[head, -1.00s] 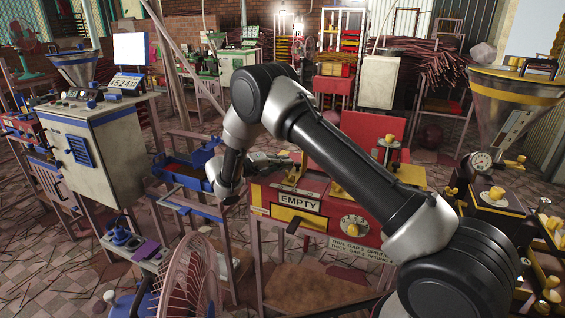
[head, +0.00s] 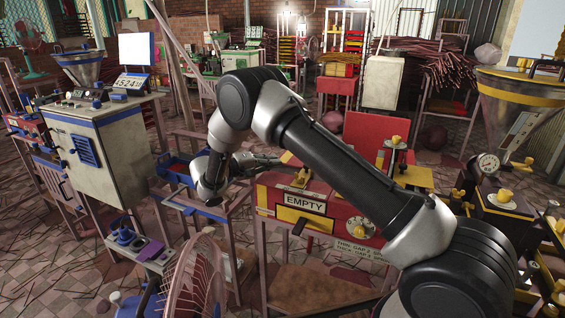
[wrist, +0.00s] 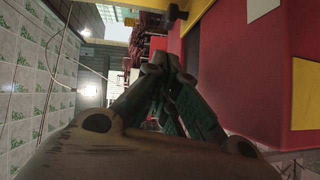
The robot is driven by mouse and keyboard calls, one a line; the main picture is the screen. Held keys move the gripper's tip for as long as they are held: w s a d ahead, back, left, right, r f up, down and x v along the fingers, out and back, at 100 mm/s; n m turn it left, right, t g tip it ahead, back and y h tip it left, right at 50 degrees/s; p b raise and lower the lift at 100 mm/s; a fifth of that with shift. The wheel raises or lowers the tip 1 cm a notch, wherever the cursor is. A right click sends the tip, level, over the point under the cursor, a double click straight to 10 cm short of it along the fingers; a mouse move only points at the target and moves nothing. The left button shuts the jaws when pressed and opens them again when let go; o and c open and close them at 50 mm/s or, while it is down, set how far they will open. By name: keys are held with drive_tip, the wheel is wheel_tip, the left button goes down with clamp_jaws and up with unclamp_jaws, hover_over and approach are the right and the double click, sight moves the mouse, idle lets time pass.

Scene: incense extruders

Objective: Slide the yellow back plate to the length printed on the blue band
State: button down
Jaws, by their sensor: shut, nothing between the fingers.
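My gripper (head: 274,161) is shut and empty, pointing right beside the left end of the red machine (head: 270,192). In the wrist view my gripper (wrist: 157,64) has its fingertips together, with the red machine's wall (wrist: 235,75) close on the right. A yellow bar (head: 290,161) lies on the machine's top near the fingertips, and a yellow plate (head: 415,177) shows at its right end. I cannot tell which is the back plate.
An EMPTY sign (head: 304,202) and a dial (head: 360,227) are on the machine's front. A blue-trimmed cabinet (head: 120,160) stands left, a pink fan (head: 195,280) in front, and a metal hopper (head: 510,115) at right. My arm hides part of the machine.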

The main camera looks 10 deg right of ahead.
drive_tip(key=v, duration=0.5)
drive_tip(key=shift+a, duration=0.2)
drive_tip(key=shift+r, duration=0.25)
drive_tip(key=s+d+r+m+g+y, duration=0.1)
drive_tip(key=s+d+r+g+y, duration=0.2)
drive_tip(key=s+d+r, duration=0.45)
drive_tip(key=s+d+r+m+g+y, duration=0.1)
drive_tip(key=s+d+r+g+y, duration=0.25)
drive_tip(key=d+r, duration=0.7)
drive_tip(key=s+d+r+t+y, duration=0.1)
drive_tip(key=s+d+y, duration=0.2)
drive_tip(key=s, duration=0.6)
drive_tip(key=s+d+r+t+y, duration=0.1)
drive_tip(key=s+d+y, duration=0.2)
drive_tip(key=s, duration=0.5)
drive_tip(key=s+d+r+t+y, duration=0.1)
drive_tip(key=s+d+t+y, duration=0.15)
drive_tip(key=s, duration=0.65)
drive_tip(key=w+d+f+m+y, duration=0.1)
drive_tip(key=w+f+m+y, duration=0.1)
drive_tip(key=w+m, duration=1.15)
drive_tip(key=w+f+m+y, duration=0.2)
drive_tip(key=w+m, duration=1)
drive_tip(key=w, duration=0.2)
drive_tip(key=shift+g, duration=0.3)
drive_tip(key=x, duration=1.9)
drive_tip(key=shift+w+a+f, duration=0.1)
drive_tip(key=shift+f, duration=0.1)
